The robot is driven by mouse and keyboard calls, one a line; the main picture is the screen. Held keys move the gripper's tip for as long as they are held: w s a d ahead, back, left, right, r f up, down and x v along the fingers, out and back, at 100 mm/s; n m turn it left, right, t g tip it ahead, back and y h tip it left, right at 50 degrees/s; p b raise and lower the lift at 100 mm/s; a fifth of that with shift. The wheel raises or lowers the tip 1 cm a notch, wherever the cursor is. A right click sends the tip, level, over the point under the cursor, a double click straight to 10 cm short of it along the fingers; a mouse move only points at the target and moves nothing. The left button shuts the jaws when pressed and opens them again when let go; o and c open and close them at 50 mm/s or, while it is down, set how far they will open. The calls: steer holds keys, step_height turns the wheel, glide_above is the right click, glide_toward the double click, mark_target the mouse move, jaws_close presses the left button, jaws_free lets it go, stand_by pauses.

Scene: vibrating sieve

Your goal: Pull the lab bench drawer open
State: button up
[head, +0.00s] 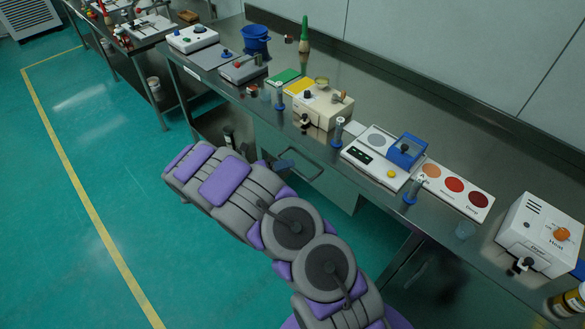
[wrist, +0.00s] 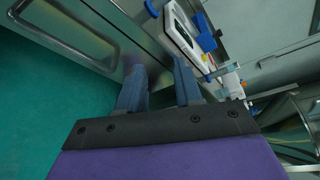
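The drawer (head: 325,185) is a grey metal front under the bench's front edge, and I see no clear gap around it. Its looped handle (head: 308,170) shows just past my arm. In the wrist view the handle (wrist: 70,30) lies at the upper left, to the left of my fingers and not between them. My gripper (wrist: 160,68) has two blue fingers set apart, with nothing seen held between them. In the head view a dark blue finger (head: 284,165) shows near the handle's left end; my arm hides the rest. I cannot tell whether it touches the handle.
The steel bench top (head: 375,95) holds a balance-like device (head: 378,158), a white box with knobs (head: 322,105), a blue bucket (head: 256,40) and a colour-disc card (head: 455,188). Another bench (head: 118,40) stands at the far left. The green floor (head: 90,190) on the left is clear.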

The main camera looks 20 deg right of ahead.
steer(key=w+a+f+n+t+y, duration=0.1)
steer(key=w+a+f+n+t, duration=0.1)
steer(key=a+f+n, duration=0.3)
steer(key=w+a+f+n+t, duration=0.2)
steer(key=a+f+n, duration=0.15)
steer(key=f, duration=0.35)
steer(key=b, duration=0.3)
glide_toward(293, 169)
steer(key=x, duration=1)
steer(key=shift+w+d+f, duration=0.15)
steer(key=shift+w+f, duration=0.15)
steer(key=shift+c, duration=0.2)
jaws_close()
